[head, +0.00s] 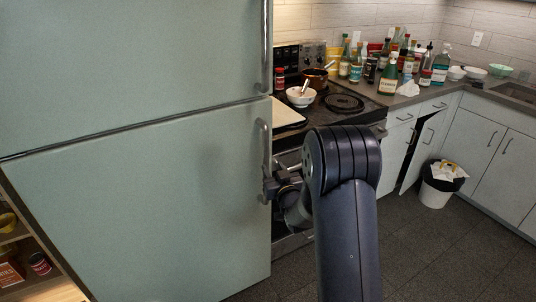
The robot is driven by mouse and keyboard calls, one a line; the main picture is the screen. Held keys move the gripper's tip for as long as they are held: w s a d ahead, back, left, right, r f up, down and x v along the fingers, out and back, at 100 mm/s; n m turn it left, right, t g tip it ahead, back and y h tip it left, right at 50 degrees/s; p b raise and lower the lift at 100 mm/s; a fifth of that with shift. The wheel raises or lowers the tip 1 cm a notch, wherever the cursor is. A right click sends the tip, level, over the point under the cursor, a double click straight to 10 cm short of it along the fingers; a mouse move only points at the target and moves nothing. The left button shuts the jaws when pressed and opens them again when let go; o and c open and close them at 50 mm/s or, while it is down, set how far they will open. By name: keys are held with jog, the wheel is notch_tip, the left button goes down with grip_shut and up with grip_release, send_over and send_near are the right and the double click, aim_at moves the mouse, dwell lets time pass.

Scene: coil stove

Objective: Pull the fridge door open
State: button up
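The fridge is pale green, with an upper door (130,60) and a larger lower door (150,215). The lower door looks in line with the upper one, with only a thin dark seam between them. Its vertical metal handle (263,145) is at the right edge; a second handle (266,45) is on the upper door. My gripper (270,186) is at the lower end of the lower handle, seen from behind and partly hidden by my wrist. I cannot tell whether its fingers close around the handle or only sit beside it.
A coil stove (345,103) with a bowl (301,97) and a pan (316,76) stands right of the fridge. Bottles crowd the counter. A cabinet door (415,155) stands ajar near a white bin (438,188). An open shelf (40,285) is at lower left. Floor is clear at lower right.

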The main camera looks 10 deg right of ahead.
aim_at(267, 157)
jog(key=w, duration=0.3)
jog(key=w+p, duration=0.1)
jog(key=w, duration=0.1)
jog(key=w+a+p, duration=0.1)
jog(key=w, duration=0.2)
jog(key=shift+w, duration=0.3)
jog(key=shift+c, duration=0.2)
grip_shut()
